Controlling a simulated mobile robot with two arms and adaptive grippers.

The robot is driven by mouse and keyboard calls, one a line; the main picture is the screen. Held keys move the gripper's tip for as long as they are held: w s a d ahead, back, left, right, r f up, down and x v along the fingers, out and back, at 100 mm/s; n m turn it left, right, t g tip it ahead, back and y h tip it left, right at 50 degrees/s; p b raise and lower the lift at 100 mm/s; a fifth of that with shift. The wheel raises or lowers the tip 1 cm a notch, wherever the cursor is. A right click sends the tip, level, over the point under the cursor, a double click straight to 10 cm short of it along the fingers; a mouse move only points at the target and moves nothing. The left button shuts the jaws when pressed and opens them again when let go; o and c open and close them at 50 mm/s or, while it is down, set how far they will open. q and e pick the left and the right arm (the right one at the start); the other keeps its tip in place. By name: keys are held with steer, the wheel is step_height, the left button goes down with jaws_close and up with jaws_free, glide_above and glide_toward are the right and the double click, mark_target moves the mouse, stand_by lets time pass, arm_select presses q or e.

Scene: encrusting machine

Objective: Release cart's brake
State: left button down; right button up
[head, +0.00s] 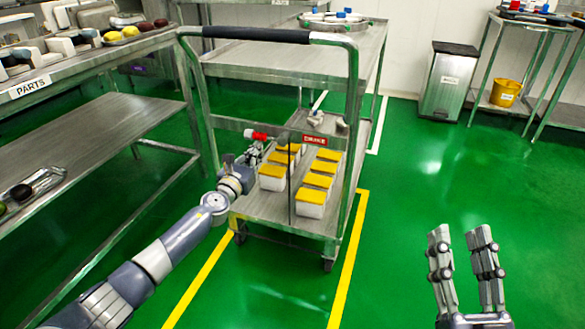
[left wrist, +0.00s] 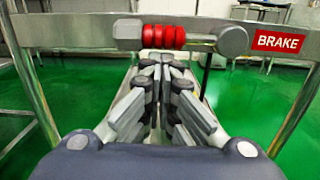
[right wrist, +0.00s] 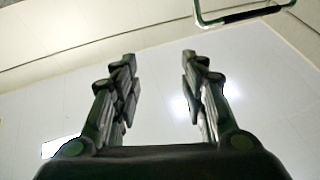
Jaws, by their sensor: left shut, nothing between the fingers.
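The metal cart (head: 290,60) stands in the middle of the head view, with a dark push handle on top. Its brake lever (head: 258,136) has a red ribbed grip and sits on the crossbar, left of a red BRAKE label (head: 314,140). In the left wrist view the lever's red grip (left wrist: 163,37) lies across the top, with the label (left wrist: 278,41) to its right. My left gripper (head: 257,150) is shut and empty, its fingertips just below the red grip; whether they touch it I cannot tell. My right gripper (head: 460,240) is open and empty, away from the cart.
Several yellow-lidded white containers (head: 312,196) stand on the cart's lower shelf. A PARTS rack (head: 90,125) stands at the left. A bin (head: 449,82) and a side table with a yellow bucket (head: 505,92) are at the back right. Green floor right of the cart is clear.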

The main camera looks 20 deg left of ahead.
arm_select(q)
steer(key=shift+r, duration=0.1)
arm_select(e)
steer(key=shift+w+f, duration=0.15)
steer(key=shift+f, duration=0.15)
stand_by(0.3)
